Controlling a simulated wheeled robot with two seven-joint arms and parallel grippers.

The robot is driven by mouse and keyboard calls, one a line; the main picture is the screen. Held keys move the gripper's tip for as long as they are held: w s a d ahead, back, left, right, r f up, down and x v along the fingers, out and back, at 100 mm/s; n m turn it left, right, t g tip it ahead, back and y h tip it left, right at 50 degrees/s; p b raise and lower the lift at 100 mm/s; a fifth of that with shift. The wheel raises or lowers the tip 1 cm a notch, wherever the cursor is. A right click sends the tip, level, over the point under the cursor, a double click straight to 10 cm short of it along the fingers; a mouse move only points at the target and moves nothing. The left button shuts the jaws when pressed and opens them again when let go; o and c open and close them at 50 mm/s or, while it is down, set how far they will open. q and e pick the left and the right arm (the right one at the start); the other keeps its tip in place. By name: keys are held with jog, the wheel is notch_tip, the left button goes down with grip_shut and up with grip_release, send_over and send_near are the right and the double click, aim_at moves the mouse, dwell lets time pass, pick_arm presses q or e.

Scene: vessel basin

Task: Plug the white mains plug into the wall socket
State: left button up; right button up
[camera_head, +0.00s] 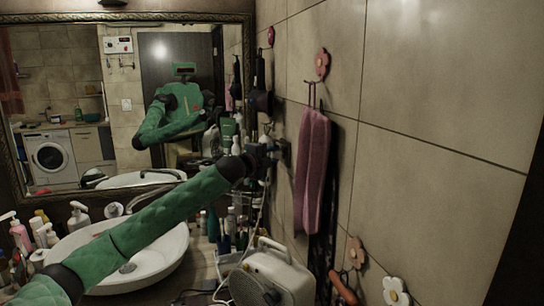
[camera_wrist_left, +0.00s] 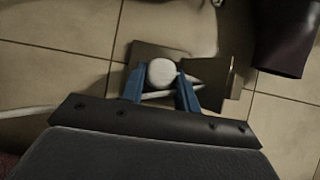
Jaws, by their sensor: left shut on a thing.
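My left gripper (camera_head: 270,150) reaches across the basin to the tiled wall. In the left wrist view its two blue fingers (camera_wrist_left: 161,90) are shut on the round white mains plug (camera_wrist_left: 162,72). The plug is in front of the dark wall socket plate (camera_wrist_left: 145,54). I cannot tell whether the plug touches the socket or how far its pins are in. In the head view the socket (camera_head: 285,150) shows as a dark block on the wall just beyond the gripper, and the plug is hidden there. My right gripper is not in view, apart from my reflection in the mirror.
A pink towel (camera_head: 312,170) hangs right of the socket. A dark hairdryer-like object (camera_head: 260,101) hangs above; a dark shape (camera_wrist_left: 285,35) shows in the wrist view. A beige appliance (camera_head: 272,272) stands below. Bottles surround the white basin (camera_head: 165,262).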

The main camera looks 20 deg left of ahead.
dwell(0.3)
pick_arm(q)
jog(key=shift+w+d+p, duration=0.3)
jog(key=shift+d+p, duration=0.15)
dwell(0.6)
jog(key=o, duration=0.9)
jog(key=shift+o, duration=0.8)
jog(key=shift+r, duration=0.1)
jog(key=shift+r, duration=0.1)
